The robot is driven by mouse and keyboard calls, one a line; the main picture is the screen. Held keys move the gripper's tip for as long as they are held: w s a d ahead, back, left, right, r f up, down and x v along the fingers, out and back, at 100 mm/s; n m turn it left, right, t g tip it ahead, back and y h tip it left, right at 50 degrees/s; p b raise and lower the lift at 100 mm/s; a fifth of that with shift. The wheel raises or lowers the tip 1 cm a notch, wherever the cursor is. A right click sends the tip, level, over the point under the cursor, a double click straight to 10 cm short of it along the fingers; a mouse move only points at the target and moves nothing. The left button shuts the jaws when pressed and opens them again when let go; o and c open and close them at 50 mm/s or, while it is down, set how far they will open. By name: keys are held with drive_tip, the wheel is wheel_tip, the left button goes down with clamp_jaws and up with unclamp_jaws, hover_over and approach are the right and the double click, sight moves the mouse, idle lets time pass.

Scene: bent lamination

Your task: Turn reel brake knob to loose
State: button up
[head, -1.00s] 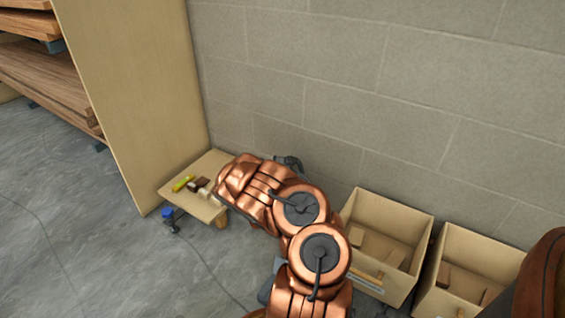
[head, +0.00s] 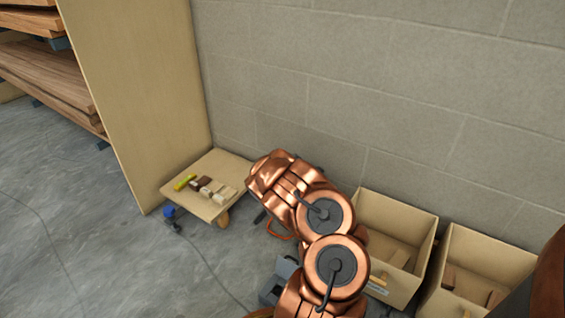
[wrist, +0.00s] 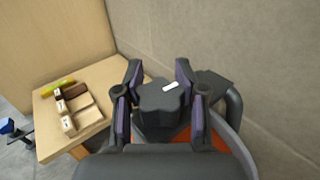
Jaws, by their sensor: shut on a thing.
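The reel brake knob (wrist: 158,97) is a dark, lobed knob with a short white mark on its top, slightly right of centre. It shows in the wrist view. My gripper (wrist: 159,70) is shut on the knob, one purple-lined finger on each side. Below and behind it are an orange part (wrist: 182,136) and a dark curved frame (wrist: 236,108) of the reel. In the head view my copper arm hides the knob and gripper; a bit of orange (head: 279,231) shows beside the arm. I cannot read any loose or tight label.
A low wooden table (head: 207,208) with small blocks and a yellow item (head: 184,182) stands to the left, near a tall wood panel (head: 140,100). The block wall (head: 400,90) is close behind. Two open wooden boxes (head: 425,225) (head: 500,250) stand at right.

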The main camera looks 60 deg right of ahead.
drive_tip(key=o, duration=1)
drive_tip(key=shift+c, duration=0.2)
drive_tip(key=v, duration=0.7)
drive_tip(key=shift+s+a, duration=0.15)
drive_tip(key=shift+a, duration=0.05)
drive_tip(key=shift+r, duration=0.1)
